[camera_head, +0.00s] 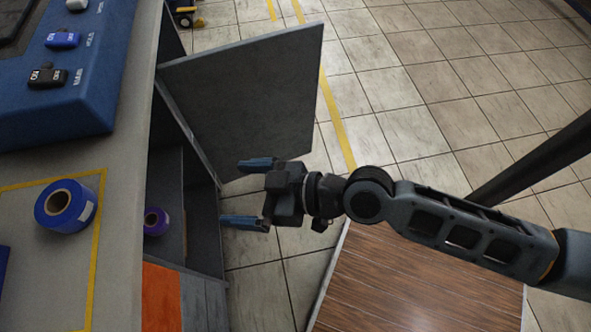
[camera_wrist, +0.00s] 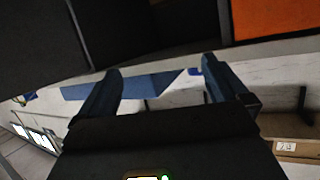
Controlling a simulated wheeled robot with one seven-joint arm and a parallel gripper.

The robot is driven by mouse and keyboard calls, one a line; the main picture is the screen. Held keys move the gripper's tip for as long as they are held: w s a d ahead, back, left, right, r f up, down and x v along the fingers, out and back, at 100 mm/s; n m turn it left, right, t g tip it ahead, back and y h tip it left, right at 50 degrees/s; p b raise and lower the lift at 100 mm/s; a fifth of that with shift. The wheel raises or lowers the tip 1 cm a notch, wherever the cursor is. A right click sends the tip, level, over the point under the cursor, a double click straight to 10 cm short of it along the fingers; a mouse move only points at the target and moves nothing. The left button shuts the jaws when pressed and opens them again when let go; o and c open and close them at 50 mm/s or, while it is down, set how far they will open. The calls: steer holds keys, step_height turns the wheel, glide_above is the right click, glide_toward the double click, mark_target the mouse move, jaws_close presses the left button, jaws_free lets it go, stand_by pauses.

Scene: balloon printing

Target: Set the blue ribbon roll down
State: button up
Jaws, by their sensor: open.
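The blue ribbon roll (camera_head: 76,218) lies flat on the grey worktop at the left, its brown core facing up, inside a yellow outlined area. My gripper (camera_head: 232,193) is open and empty, to the right of the worktop, beside the open cabinet and well apart from the roll. In the wrist view my gripper (camera_wrist: 162,65) shows its two blue fingers spread with nothing between them. The roll cannot be made out in the wrist view.
A purple roll (camera_head: 156,221) sits inside the cabinet under the worktop. The open grey cabinet door (camera_head: 245,95) juts out behind my gripper. An orange panel (camera_head: 161,297) is below. A blue control box (camera_head: 60,95) with switches stands on the worktop.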

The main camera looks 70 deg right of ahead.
steer(key=s+d+r+m+h, duration=0.1)
steer(key=s+r, duration=0.4)
steer(key=s, duration=0.3)
steer(key=s+d+r+m+t+h, duration=0.1)
steer(key=s+d+r+h, duration=0.1)
steer(key=s+r, duration=0.3)
steer(key=v, duration=0.4)
steer(key=shift+f, duration=0.35)
steer(key=shift+s, duration=0.15)
